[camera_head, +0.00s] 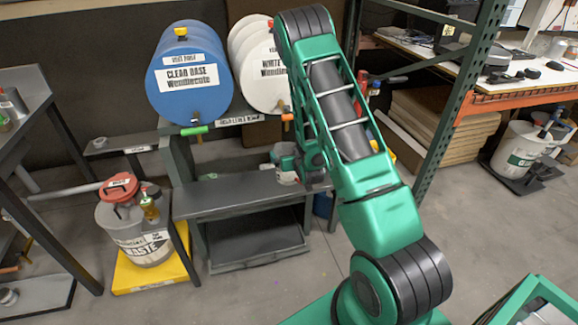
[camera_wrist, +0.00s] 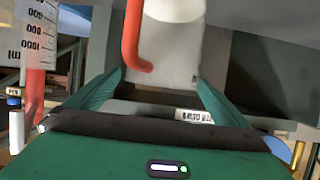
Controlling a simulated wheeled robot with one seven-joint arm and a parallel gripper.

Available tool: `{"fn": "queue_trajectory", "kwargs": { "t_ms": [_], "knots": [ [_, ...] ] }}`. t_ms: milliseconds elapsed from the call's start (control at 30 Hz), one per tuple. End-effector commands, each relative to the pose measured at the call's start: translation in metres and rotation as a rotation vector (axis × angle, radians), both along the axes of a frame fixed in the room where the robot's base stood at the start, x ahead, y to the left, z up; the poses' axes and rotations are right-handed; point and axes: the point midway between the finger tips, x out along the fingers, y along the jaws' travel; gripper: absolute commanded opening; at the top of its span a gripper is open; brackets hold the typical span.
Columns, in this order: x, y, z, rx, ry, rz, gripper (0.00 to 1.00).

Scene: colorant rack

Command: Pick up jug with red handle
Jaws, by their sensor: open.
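In the wrist view, a whitish jug (camera_wrist: 172,50) with a red handle (camera_wrist: 131,40) stands upright in front of my gripper (camera_wrist: 160,80). The handle is on the jug's left side and curves in at its lower end. My green fingers are apart, one left and one right of the jug's lower part. I cannot tell whether either finger touches it. In the head view, my arm reaches down to the dark bench below the drums, and a pale container (camera_head: 286,177) shows beside the arm's end, partly hidden.
A container with printed graduations (camera_wrist: 38,35) stands close on the left in the wrist view. The blue drum (camera_head: 188,75) and white drum (camera_head: 262,72) lie above the bench (camera_head: 235,195). A waste bucket (camera_head: 140,235) stands on a yellow base at left. A green post (camera_head: 455,100) rises at right.

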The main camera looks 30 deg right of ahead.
Motion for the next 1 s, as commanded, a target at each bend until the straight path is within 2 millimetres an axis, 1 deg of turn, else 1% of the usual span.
{"fn": "queue_trajectory", "kwargs": {
  "t_ms": [133, 267, 367, 400, 467, 500, 567, 600, 1000],
  "knots": [
    [0.007, 0.002, -0.007, 0.001, 0.000, 0.007, 1.00],
    [0.007, -0.002, -0.007, 0.000, 0.000, 0.003, 1.00],
    [0.005, -0.009, -0.007, -0.001, 0.000, -0.005, 1.00],
    [0.005, -0.011, -0.007, -0.001, 0.000, -0.007, 0.90],
    [0.004, -0.013, -0.007, 0.000, 0.000, -0.010, 0.76],
    [0.004, -0.014, -0.007, 0.001, 0.000, -0.011, 0.67],
    [0.003, -0.015, -0.007, 0.001, 0.000, -0.012, 0.52],
    [0.003, -0.016, -0.007, 0.001, 0.000, -0.013, 0.43],
    [0.003, -0.018, -0.004, 0.000, -0.002, -0.015, 0.43]
  ]
}}
